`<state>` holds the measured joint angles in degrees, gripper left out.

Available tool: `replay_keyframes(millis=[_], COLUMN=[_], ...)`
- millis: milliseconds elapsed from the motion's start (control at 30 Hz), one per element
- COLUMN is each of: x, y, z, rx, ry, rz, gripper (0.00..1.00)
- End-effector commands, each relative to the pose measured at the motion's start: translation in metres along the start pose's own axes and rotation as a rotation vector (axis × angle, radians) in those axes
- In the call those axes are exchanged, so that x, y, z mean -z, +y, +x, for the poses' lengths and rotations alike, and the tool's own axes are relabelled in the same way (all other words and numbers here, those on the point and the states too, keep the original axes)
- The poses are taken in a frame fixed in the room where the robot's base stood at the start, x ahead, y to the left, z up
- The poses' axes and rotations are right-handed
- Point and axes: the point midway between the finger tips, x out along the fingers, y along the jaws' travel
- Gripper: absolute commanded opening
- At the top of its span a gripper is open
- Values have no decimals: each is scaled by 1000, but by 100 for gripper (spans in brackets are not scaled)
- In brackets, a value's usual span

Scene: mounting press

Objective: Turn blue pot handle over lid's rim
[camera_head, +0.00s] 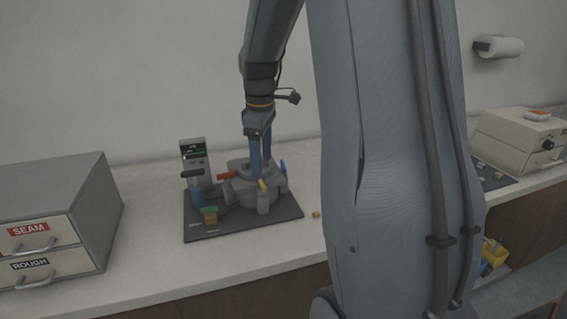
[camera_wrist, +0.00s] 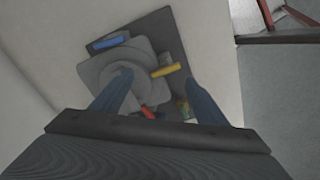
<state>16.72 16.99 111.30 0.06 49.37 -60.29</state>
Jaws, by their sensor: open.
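The grey pot (camera_head: 243,190) stands on a dark base plate, with its round lid (camera_wrist: 115,68) on top in the wrist view. The blue pot handle (camera_head: 283,165) is on the pot's right side; in the wrist view it (camera_wrist: 110,41) lies at the far edge. A yellow handle (camera_wrist: 166,70) and a red handle (camera_head: 227,175) are at other sides of the pot. My gripper (camera_head: 260,163) points down above the lid with its two blue fingers apart and nothing seen between them. In the wrist view the blue handle is beyond the fingertips, apart from them.
A grey post unit (camera_head: 194,157) and a green-and-yellow block (camera_head: 209,215) share the base plate (camera_head: 240,229). A drawer cabinet (camera_head: 60,215) stands left. A beige device (camera_head: 520,140) stands right. A small yellow piece (camera_head: 316,214) lies on the counter; bare counter surrounds the plate's front.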

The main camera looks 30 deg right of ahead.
Motion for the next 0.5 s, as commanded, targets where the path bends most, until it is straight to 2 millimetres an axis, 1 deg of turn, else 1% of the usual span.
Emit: replay_keyframes(millis=[33, 100, 200, 300, 333, 433, 500], x=[-6, -14, -26, -34, -36, -39, -40], y=[24, 50, 80, 98, 101, 107, 107], z=[-1, -7, -14, -19, -20, -20, -15], rx=[5, 13, 25, 34, 35, 40, 42], ry=[-4, -8, -12, -14, -14, -14, -14], rz=[-58, -152, -266, -344, -359, -389, -393], gripper=[67, 67, 67, 67, 67, 67, 67])
